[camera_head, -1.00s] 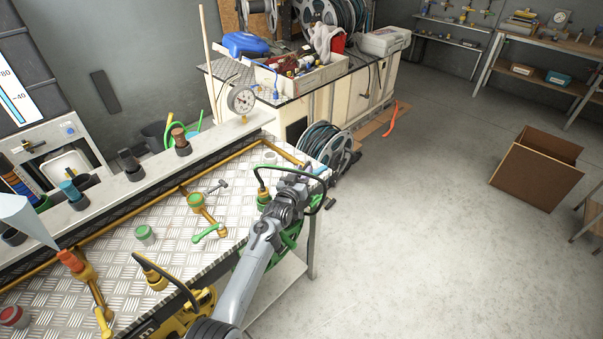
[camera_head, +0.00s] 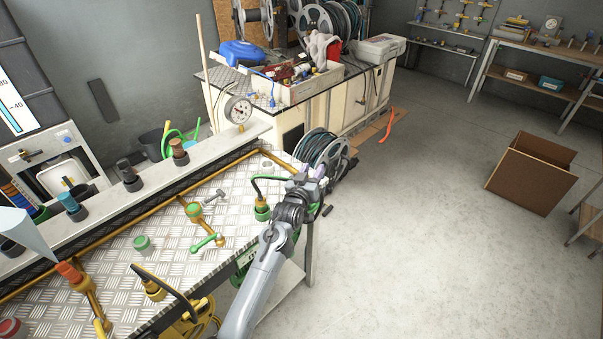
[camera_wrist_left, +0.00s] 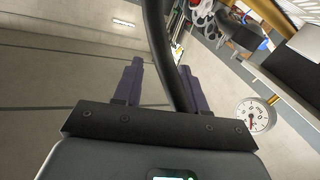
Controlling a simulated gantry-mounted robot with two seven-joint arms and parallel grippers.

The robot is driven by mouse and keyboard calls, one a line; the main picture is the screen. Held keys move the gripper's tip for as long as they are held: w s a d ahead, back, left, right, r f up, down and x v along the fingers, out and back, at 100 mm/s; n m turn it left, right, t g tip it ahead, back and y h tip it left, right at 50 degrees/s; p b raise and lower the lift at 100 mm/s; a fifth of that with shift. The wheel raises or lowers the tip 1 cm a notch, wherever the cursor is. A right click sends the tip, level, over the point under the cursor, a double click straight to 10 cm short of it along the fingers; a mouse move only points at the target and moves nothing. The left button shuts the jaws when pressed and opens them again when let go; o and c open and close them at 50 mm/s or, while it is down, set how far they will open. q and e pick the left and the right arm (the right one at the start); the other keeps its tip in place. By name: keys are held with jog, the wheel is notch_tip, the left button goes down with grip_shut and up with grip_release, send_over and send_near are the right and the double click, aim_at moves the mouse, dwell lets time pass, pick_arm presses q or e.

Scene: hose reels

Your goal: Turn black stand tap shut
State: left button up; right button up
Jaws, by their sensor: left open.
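A tap with a green lever (camera_head: 204,242) is nearer. My left gripper (camera_head: 318,180) is at the bench's right end, to the right of both taps and apart from them. In the left wrist view its two dark fingers (camera_wrist_left: 160,82) are spread open. A dark hose (camera_wrist_left: 166,60) runs through the view between them; I cannot tell whether it touches them. My right gripper is not in view.
A pressure gauge (camera_head: 238,110) stands at the bench's far ledge. A hose reel (camera_head: 325,150) sits just behind my left gripper. A green-based fitting with a curved hose (camera_head: 262,208) stands close to its left. The floor to the right is clear up to a cardboard box (camera_head: 531,172).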

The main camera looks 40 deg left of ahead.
pick_arm(q)
jog(key=d+r, duration=0.4)
jog(key=d, duration=0.2)
jog(key=shift+d, duration=0.4)
jog(key=shift+c, duration=0.3)
